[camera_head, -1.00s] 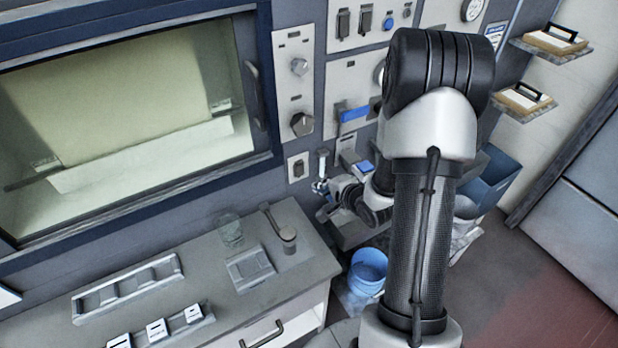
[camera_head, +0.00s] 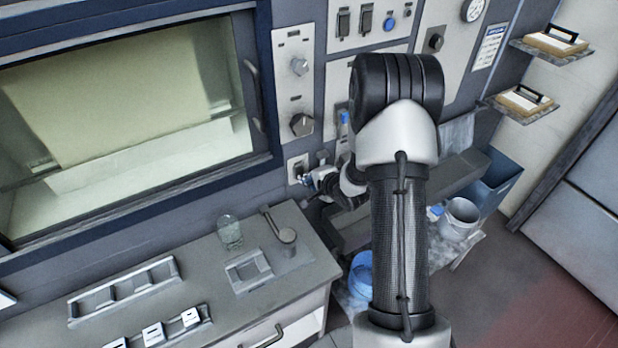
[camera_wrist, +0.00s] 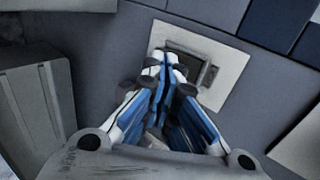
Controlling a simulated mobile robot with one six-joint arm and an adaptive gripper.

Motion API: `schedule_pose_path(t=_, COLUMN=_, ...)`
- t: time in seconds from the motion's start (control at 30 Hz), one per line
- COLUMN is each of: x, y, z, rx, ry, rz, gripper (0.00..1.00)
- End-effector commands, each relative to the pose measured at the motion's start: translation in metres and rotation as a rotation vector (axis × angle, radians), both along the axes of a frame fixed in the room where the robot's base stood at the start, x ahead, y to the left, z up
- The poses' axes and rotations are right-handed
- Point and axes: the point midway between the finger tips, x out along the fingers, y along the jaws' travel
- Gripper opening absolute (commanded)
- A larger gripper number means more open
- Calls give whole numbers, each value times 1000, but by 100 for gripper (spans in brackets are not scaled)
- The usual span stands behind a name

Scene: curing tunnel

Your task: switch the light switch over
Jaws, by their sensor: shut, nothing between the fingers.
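The light switch (camera_head: 296,165) is a small pale plate with a dark rocker, low on the wall below the black knob. In the wrist view its plate (camera_wrist: 226,60) sits at the top centre, with part of the rocker (camera_wrist: 207,74) showing. My gripper (camera_head: 303,179) is at the lower right of the plate in the head view. In the wrist view my gripper (camera_wrist: 168,62) is shut and empty, its blue-and-white fingers together. The fingertips overlap the left part of the switch. I cannot tell whether they touch it, and they hide part of the rocker.
A counter (camera_head: 215,305) with a glass (camera_head: 230,232), a metal cup (camera_head: 285,241) and trays stands below the switch. A panel with knobs (camera_head: 302,125) is just above it. The big window frame (camera_head: 268,90) is to its left. A blue bucket (camera_head: 360,272) stands low beside the counter.

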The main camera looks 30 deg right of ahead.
Motion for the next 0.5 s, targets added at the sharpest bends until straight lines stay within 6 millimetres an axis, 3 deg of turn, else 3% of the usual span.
schedule_pose_path(t=0.5, x=6, y=0, z=4, rx=1, ry=-1, rz=1, gripper=0)
